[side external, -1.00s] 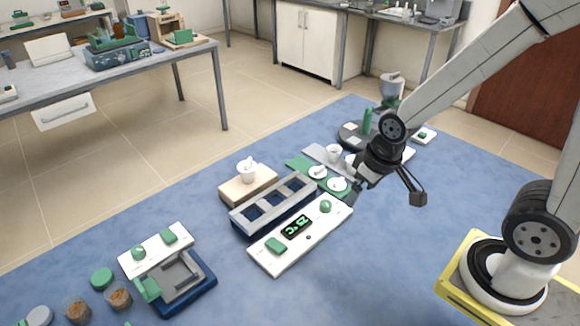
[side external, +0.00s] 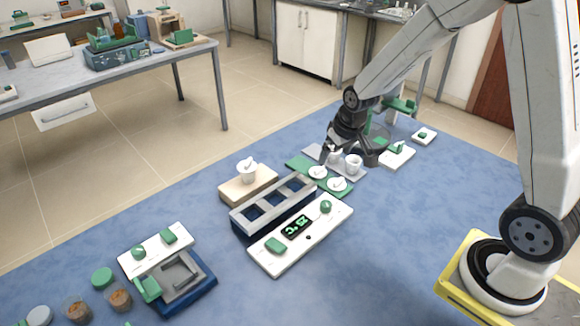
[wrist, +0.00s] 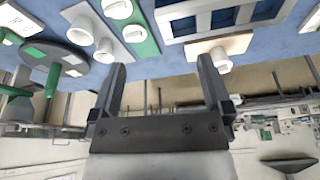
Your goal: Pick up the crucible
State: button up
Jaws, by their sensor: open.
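Two white crucibles stand on a grey tray (side external: 347,173). One crucible (side external: 353,164) is in clear view, and the other (side external: 335,156) is partly covered by my gripper. In the wrist view the two crucibles (wrist: 80,30) (wrist: 105,50) are at the upper left, outside my fingers. My gripper (side external: 326,152) is open and empty, just above and beside the partly covered crucible; in the wrist view its fingers (wrist: 161,65) are spread with nothing between them. I cannot tell whether it touches the crucible.
A green mat (side external: 305,166) with two small white lidded pieces lies beside the tray. A wooden block (side external: 235,190) carries another white cup (side external: 247,171). A grey rack (side external: 262,213) and a white display panel (side external: 275,257) stand nearer. A dark round stand (side external: 372,157) is behind.

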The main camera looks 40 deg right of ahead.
jog(key=w+d+f+m, duration=0.1)
jog(key=w+d+f, duration=0.3)
jog(key=w+d, duration=0.35)
jog(key=m+h, duration=0.1)
jog(key=m, duration=0.1)
send_over(336, 155)
jog(key=shift+t, duration=0.4)
jog(key=f, duration=0.5)
jog(key=shift+s, duration=0.4)
jog(key=shift+f, duration=0.1)
jog(key=shift+x, duration=1.2)
jog(key=shift+x, duration=2.6)
jog(key=shift+d, duration=0.15)
jog(key=shift+c, duration=0.2)
jog(key=c, duration=1.2)
jog(key=shift+r, duration=0.2)
